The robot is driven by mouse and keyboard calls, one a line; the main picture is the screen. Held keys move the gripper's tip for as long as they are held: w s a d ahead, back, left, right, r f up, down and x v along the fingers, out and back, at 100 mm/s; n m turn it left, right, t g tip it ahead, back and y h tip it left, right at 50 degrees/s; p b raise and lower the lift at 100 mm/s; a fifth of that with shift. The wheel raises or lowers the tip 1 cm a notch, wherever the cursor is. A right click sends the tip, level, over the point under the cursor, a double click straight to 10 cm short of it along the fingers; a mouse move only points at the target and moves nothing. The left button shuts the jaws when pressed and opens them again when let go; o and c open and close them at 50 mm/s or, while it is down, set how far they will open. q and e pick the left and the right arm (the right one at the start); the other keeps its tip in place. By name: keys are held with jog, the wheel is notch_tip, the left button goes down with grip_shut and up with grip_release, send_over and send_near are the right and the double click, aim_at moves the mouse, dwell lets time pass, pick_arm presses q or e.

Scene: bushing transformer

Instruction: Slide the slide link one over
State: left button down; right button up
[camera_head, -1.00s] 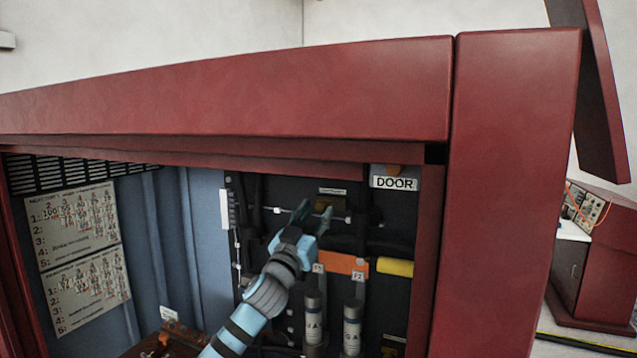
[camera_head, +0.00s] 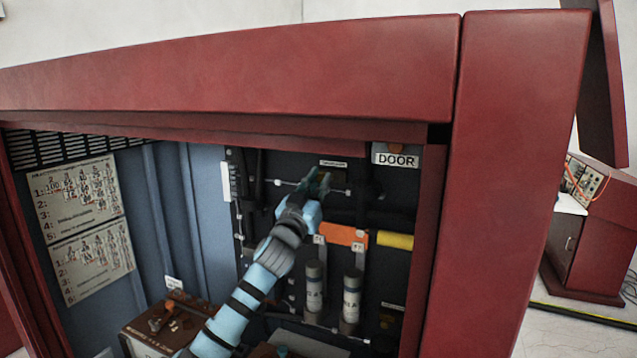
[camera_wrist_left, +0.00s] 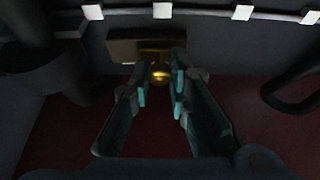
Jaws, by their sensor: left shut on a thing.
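In the left wrist view, a small round brass knob (camera_wrist_left: 160,74), which looks like the slide link's handle, sits on the dark panel just by a dull brown plate (camera_wrist_left: 135,48). My left gripper (camera_wrist_left: 160,93) has its teal-padded fingertips on either side of this knob and is shut on it. In the head view, my left gripper (camera_head: 320,180) is at the dark back panel inside the red cabinet, just below a small label plate (camera_head: 333,163). It hides the knob there. My right gripper is not in view.
A thin rod with white ends (camera_head: 275,182) runs close behind the gripper. Below it are an orange block (camera_head: 343,235), a yellow cylinder (camera_head: 395,240) and two grey cylinders (camera_head: 316,290). The red cabinet frame (camera_head: 230,80) borders the opening above and at the right.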

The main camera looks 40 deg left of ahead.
aim_at(339, 171)
pick_arm(q)
jog(key=d, duration=0.1)
jog(key=w+d, duration=0.1)
jog(key=shift+d, duration=0.4)
jog(key=c, duration=1.7)
grip_release()
jog(key=shift+o, duration=0.9)
jog(key=shift+d, duration=0.2)
jog(key=shift+s+f, duration=0.2)
jog(key=shift+s, duration=0.15)
jog(key=v, duration=1.1)
jog(key=shift+s+d, duration=0.1)
